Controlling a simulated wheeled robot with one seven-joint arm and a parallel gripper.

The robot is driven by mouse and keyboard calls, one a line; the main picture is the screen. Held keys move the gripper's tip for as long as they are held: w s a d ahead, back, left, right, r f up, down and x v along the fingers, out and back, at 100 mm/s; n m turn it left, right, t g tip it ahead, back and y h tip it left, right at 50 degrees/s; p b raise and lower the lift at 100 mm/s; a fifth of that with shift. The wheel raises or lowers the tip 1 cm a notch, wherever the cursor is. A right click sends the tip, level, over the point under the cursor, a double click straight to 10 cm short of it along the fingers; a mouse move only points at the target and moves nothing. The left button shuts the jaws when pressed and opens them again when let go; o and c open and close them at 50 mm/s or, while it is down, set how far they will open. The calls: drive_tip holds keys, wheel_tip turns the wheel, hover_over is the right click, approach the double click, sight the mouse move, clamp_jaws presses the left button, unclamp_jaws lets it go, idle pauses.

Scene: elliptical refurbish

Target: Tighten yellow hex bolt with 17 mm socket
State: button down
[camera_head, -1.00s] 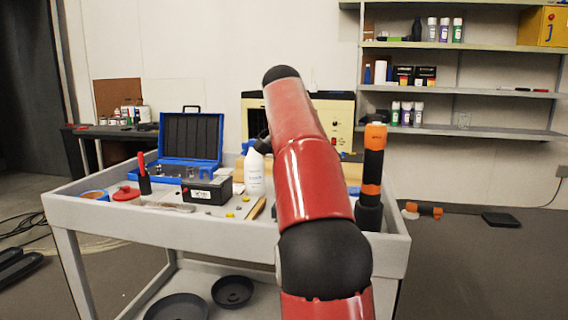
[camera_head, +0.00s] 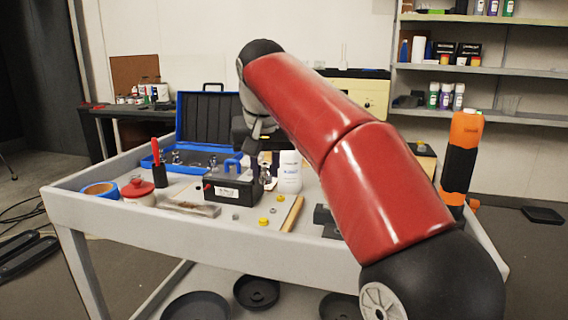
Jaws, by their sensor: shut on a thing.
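Small yellow pieces lie on the cart top; one is near the front (camera_head: 264,222) and one is behind it (camera_head: 280,198). Which of them is the hex bolt, I cannot tell. My gripper (camera_head: 256,152) points down at the end of my red arm, just behind and right of the black battery (camera_head: 228,188). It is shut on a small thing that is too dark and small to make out. The open blue case (camera_head: 201,124) holds several shiny pieces that may be sockets. The 17 mm size cannot be read.
A white bottle (camera_head: 289,172) stands close right of my gripper. A wooden strip (camera_head: 292,213), a red-lidded pot (camera_head: 138,191), blue tape (camera_head: 100,189) and a red-handled tool (camera_head: 157,165) are on the cart (camera_head: 110,226). An orange-black tool (camera_head: 461,158) stands at the right.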

drive_tip(key=shift+s+a+f, duration=0.15)
drive_tip(key=shift+a+f, duration=0.05)
drive_tip(key=shift+a, duration=0.15)
wheel_tip(320, 180, down, 7)
drive_tip(key=b, duration=0.7)
drive_tip(key=shift+f, duration=0.1)
drive_tip(key=shift+s, duration=0.2)
idle(0.3)
